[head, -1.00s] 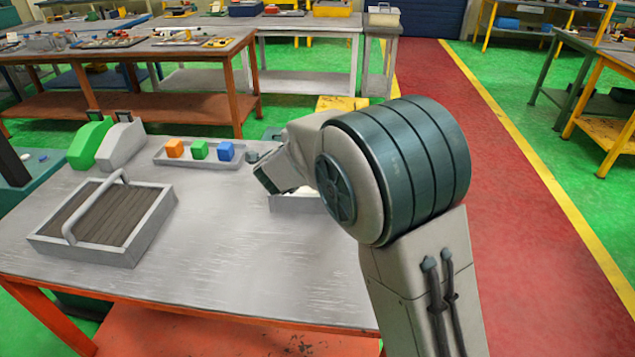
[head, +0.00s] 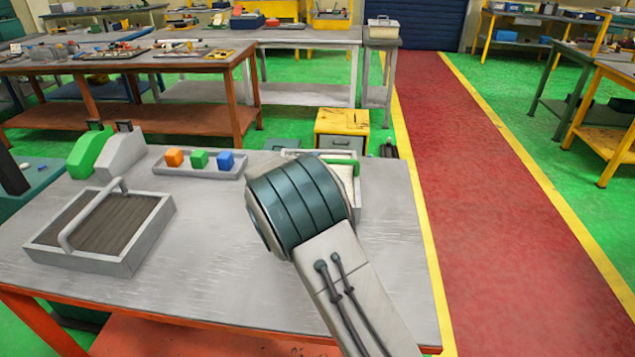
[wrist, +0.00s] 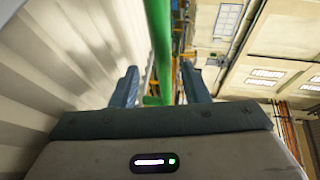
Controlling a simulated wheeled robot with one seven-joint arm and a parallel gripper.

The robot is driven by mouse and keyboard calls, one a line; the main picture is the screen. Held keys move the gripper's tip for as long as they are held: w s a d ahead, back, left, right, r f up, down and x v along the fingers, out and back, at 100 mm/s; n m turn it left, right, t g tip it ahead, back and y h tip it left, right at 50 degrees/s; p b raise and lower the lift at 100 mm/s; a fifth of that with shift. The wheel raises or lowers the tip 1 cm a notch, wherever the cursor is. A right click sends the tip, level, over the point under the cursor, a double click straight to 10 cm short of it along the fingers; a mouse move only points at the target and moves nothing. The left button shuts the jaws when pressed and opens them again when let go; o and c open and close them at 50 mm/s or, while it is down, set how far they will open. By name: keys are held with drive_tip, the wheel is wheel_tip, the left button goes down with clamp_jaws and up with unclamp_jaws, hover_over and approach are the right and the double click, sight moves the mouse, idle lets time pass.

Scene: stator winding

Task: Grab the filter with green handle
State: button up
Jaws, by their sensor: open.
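The green handle (wrist: 158,40) runs down the wrist view as a bar, with a short cross piece near its lower end. A pale pleated surface (wrist: 85,60), seemingly the filter body, fills the left of that view. My gripper (wrist: 160,85) is open, one finger on each side of the handle's lower part as pictured. I cannot tell whether either finger touches it. In the head view my arm hides the gripper and most of a pale framed item (head: 347,172) at the table's back right.
A grey-framed filter with dark slats and a grey handle (head: 68,242) lies on the table's left. Behind it stand a green block (head: 88,152), a grey block (head: 122,152) and a tray (head: 200,172) with orange, green and blue cubes. The table's front (head: 190,285) is clear.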

sight(345, 163)
drive_tip(key=p+x, duration=0.1)
drive_tip(key=x, duration=0.4)
drive_tip(key=shift+r, duration=0.15)
clamp_jaws()
idle(1.1)
